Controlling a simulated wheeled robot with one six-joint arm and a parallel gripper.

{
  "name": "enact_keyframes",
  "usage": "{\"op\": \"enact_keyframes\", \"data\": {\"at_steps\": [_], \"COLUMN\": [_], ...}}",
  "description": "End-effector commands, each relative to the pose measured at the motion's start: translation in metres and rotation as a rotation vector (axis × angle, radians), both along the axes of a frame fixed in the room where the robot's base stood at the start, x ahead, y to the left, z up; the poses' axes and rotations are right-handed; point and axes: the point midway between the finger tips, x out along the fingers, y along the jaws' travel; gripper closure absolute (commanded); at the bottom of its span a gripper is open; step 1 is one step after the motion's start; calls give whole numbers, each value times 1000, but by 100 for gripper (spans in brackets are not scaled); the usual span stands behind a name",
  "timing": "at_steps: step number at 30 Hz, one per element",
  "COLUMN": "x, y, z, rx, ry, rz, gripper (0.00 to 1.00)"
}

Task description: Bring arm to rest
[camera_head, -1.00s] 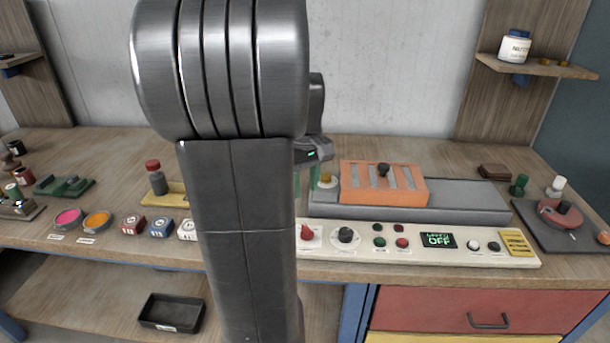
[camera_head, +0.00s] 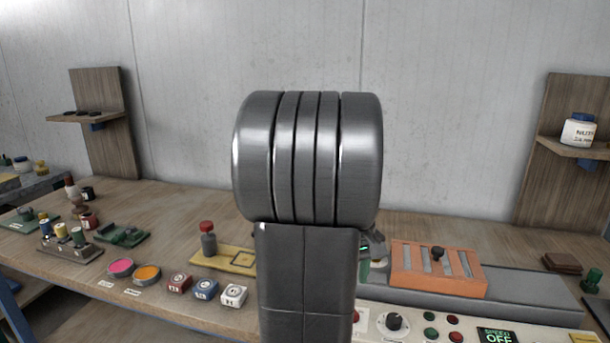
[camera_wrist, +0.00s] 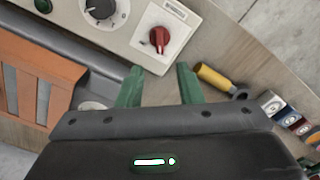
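My arm stands upright in the middle of the head view and hides part of the bench behind it. My gripper shows only as a dark edge with a green light beside the arm in the head view. In the wrist view my gripper (camera_wrist: 159,82) has two green fingers standing apart, with no object visible between them. Beyond the fingertips is a red knob (camera_wrist: 159,38) on the pale control panel (camera_wrist: 190,20). Whether the fingers touch anything is not clear, but they look clear of the knob.
The bench holds an orange slotted block (camera_head: 410,275), a panel display reading OFF (camera_head: 497,337), a yellow plate (camera_head: 205,259) with a red-capped bottle (camera_head: 208,240), and pink (camera_head: 121,267) and orange dishes (camera_head: 147,273). A shelf with a white jar (camera_head: 578,131) stands right. The wall above is clear.

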Motion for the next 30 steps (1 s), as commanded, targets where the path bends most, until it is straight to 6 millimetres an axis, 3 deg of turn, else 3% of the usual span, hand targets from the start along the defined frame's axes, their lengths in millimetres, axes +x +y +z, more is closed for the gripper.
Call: {"op": "enact_keyframes", "data": {"at_steps": [6, 14, 30], "x": [-1, -1, 0], "y": [0, 0, -1], "z": [-46, -84, -82], "rx": [1, 1, 0], "ry": [6, 4, -1], "rz": [0, -1, -59], "gripper": [67, 67, 67]}}
